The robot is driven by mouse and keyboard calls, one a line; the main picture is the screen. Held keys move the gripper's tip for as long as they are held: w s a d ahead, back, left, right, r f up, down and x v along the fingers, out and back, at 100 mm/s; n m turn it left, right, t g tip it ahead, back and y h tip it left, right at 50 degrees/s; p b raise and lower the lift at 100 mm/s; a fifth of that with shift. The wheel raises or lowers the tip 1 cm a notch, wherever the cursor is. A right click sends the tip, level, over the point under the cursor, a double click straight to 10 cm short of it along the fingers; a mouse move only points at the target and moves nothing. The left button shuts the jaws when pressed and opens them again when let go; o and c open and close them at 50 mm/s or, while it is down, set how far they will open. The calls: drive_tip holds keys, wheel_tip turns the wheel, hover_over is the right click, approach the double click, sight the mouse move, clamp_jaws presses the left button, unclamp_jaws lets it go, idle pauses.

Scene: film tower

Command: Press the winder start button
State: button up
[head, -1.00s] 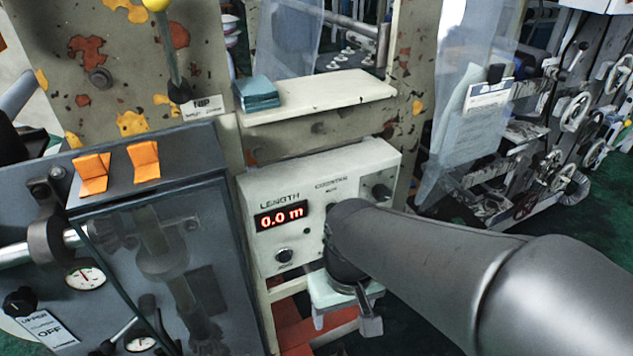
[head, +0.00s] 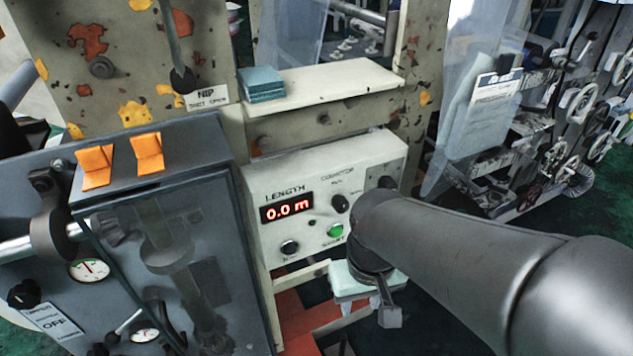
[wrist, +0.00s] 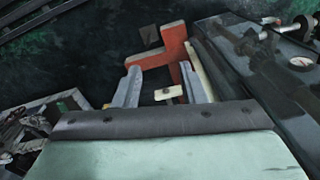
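The control box (head: 262,182) is a white panel with a red LENGTH display (head: 287,210) reading 0.0 m. A green button (head: 335,231), with a label under it that seems to read START, sits low on the panel, right of a dark button (head: 290,247). My gripper (head: 384,312) is below and right of the green button, apart from the panel, with my arm covering the panel's lower right. In the wrist view my gripper (wrist: 160,68) has its two fingers spread with nothing held between them. The panel's buttons are not seen there.
A shelf (head: 330,85) with a teal stack (head: 261,84) is above the box. A grey cabinet (head: 150,260) with orange switches (head: 147,152) stands left. An orange-red frame (wrist: 170,45) is beyond my fingers in the wrist view. Open floor shows at right.

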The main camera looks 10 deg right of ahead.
clamp_jaws()
idle(1.4)
